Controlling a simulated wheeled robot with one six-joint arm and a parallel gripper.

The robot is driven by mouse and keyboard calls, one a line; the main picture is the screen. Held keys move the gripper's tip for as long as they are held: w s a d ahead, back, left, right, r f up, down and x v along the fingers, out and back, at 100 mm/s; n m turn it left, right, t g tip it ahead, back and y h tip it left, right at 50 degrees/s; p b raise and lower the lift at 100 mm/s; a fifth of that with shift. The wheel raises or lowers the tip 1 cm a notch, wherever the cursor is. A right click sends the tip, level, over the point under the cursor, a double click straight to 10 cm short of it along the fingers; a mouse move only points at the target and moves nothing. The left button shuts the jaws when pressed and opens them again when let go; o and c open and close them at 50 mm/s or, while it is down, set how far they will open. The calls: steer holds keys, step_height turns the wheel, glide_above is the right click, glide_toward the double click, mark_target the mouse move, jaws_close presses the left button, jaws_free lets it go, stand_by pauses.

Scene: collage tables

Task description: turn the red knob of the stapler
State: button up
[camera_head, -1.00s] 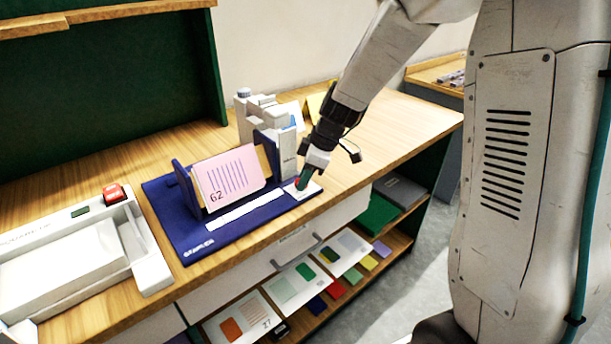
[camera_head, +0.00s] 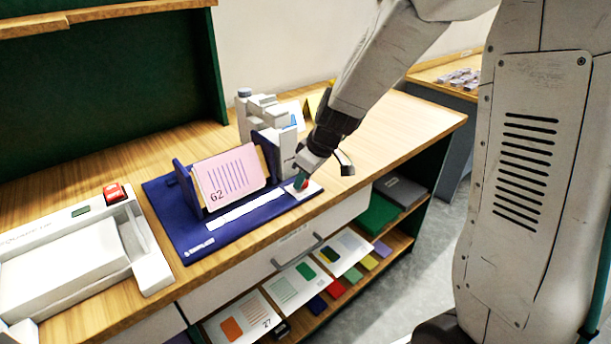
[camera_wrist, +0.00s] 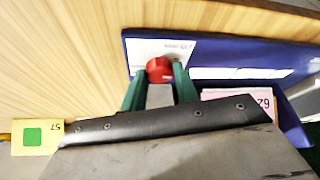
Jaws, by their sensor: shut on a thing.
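The stapler stands on a dark blue base (camera_head: 190,240) on the wooden table, with a pale upright body (camera_head: 283,145) at its right end. Its red knob (camera_wrist: 159,69) sits on a white plate (camera_wrist: 150,50) at the base's corner. My gripper (camera_wrist: 159,78) has green fingers, one on each side of the knob, and is shut on it. In the head view my gripper (camera_head: 301,181) reaches down to the plate from the upper right and hides most of the knob. A pink card marked 62 (camera_head: 228,178) stands upright on the base.
A white device with a red switch (camera_head: 114,193) lies at the left on the table. A yellow card with a green square (camera_wrist: 35,137) shows in the wrist view. Shelves below hold cards and books (camera_head: 380,213). The table's right part (camera_head: 400,130) is clear.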

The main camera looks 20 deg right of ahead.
steer(key=m+h, duration=0.1)
steer(key=m, duration=0.3)
steer(key=shift+a+t, duration=0.2)
steer(key=shift+t, duration=0.2)
steer(key=m+h, duration=0.2)
steer(key=m, duration=0.2)
steer(key=shift+a, duration=0.15)
steer(key=m+h, duration=0.1)
steer(key=m, duration=0.3)
steer(key=shift+a+m+h, duration=0.15)
steer(key=shift+m+h, duration=0.25)
steer(key=shift+w+a+m+g+h, duration=0.1)
steer(key=shift+m+g+h, duration=0.5)
steer(key=shift+m, duration=1.3)
steer(key=o, duration=1)
steer(key=shift+v, duration=3.9)
